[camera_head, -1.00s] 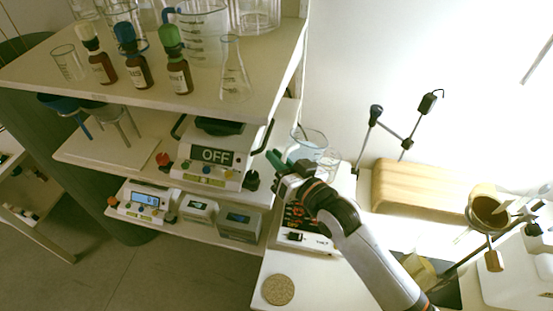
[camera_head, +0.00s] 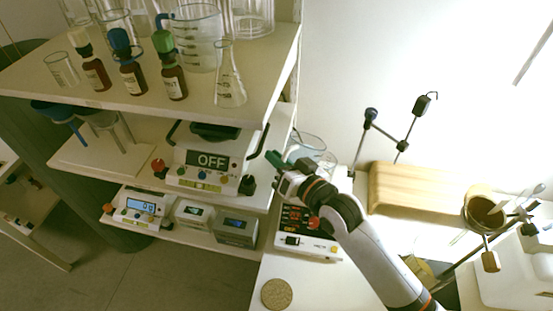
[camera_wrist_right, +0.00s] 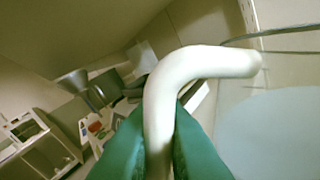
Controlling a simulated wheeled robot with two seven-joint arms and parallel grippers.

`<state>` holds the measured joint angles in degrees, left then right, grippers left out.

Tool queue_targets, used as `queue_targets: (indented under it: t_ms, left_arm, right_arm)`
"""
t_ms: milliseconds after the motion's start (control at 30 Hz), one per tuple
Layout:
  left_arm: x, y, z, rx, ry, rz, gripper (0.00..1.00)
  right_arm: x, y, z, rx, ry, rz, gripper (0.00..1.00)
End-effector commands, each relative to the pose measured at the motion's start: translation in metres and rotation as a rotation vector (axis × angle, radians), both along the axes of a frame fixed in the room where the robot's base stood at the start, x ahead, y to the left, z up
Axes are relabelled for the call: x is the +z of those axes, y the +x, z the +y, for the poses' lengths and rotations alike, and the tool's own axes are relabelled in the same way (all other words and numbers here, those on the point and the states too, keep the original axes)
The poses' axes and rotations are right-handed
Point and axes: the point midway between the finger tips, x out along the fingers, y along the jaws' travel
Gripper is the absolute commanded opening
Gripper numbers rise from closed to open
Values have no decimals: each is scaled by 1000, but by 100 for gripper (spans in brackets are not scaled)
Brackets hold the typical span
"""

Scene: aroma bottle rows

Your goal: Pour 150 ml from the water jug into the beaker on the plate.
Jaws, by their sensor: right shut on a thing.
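My right gripper (camera_head: 275,160) has green fingers. In the right wrist view the fingers (camera_wrist_right: 160,150) are shut on a pale curved handle (camera_wrist_right: 195,65). The handle joins a clear vessel (camera_wrist_right: 285,85), seemingly the water jug, with a pale blue area, likely water, low inside. In the head view a clear vessel rim (camera_head: 308,140) shows just behind the gripper, partly hidden by it. I cannot tell jug and beaker apart there. A plate device (camera_head: 310,247) with red digits stands below my right wrist, its top mostly hidden. My left gripper is not in view.
The upper shelf (camera_head: 115,90) at left holds dropper bottles (camera_head: 130,75), a flask (camera_head: 229,85) and a blue-handled measuring jug (camera_head: 195,40). A device reading OFF (camera_head: 208,160) stands on the shelf below. A wooden block (camera_head: 425,190) and a round cork mat (camera_head: 277,294) are on the bench.

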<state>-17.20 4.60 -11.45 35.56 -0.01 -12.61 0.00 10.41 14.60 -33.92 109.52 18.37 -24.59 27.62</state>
Motion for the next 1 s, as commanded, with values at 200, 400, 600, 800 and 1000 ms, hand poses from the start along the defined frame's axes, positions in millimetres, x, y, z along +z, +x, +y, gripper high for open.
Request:
queue_targets:
  t_ms: [200, 400, 600, 800, 1000]
  left_arm:
    - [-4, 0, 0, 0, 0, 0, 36]
    - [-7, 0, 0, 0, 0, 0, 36]
    - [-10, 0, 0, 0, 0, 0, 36]
    - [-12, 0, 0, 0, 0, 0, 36]
    - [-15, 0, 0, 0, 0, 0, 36]
  right_arm:
    - [-2, 1, -1, 0, 5, 0, 0]
    - [-5, 2, -1, 0, 9, 5, 0]
    - [-8, 2, -2, 0, 13, 9, 0]
    - [-11, 3, -2, -1, 16, 13, 0]
    - [-14, 3, -3, -1, 21, 19, 0]
